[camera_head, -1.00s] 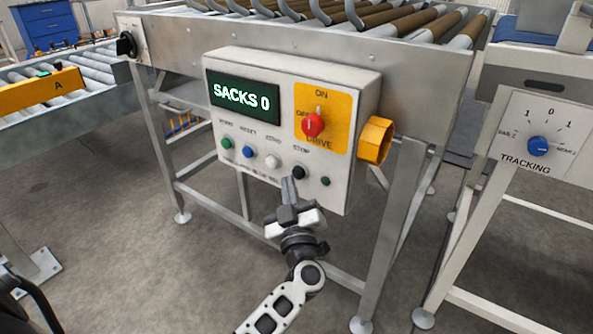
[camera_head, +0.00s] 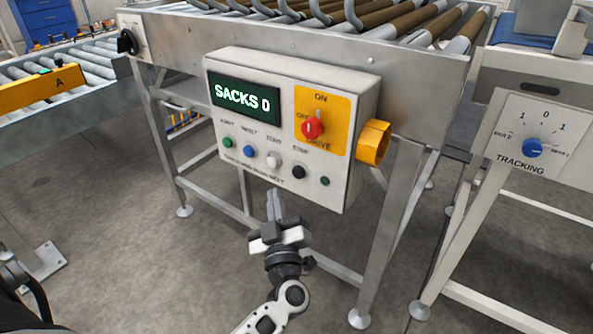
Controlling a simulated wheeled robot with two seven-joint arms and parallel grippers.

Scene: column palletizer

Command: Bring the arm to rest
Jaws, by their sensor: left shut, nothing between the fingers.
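My left gripper (camera_head: 274,204) is in the lower middle of the head view, just below the control box (camera_head: 290,180). Its fingers are shut, point up toward the box and hold nothing. The fingertips are apart from the row of buttons. The box has a green display (camera_head: 244,101) reading "SACKS 0". Under it are a green button (camera_head: 227,142), a blue button (camera_head: 249,151), a white button (camera_head: 273,161) and a black button (camera_head: 298,171). A red drive knob (camera_head: 313,127) sits on a yellow plate. My right gripper is not in view.
A roller conveyor frame (camera_head: 290,38) stands behind the box, with metal legs reaching the floor. A yellow part (camera_head: 373,142) sticks out at the box's right. A tracking panel (camera_head: 535,140) stands at right, another conveyor (camera_head: 70,100) at left. Floor in front is open.

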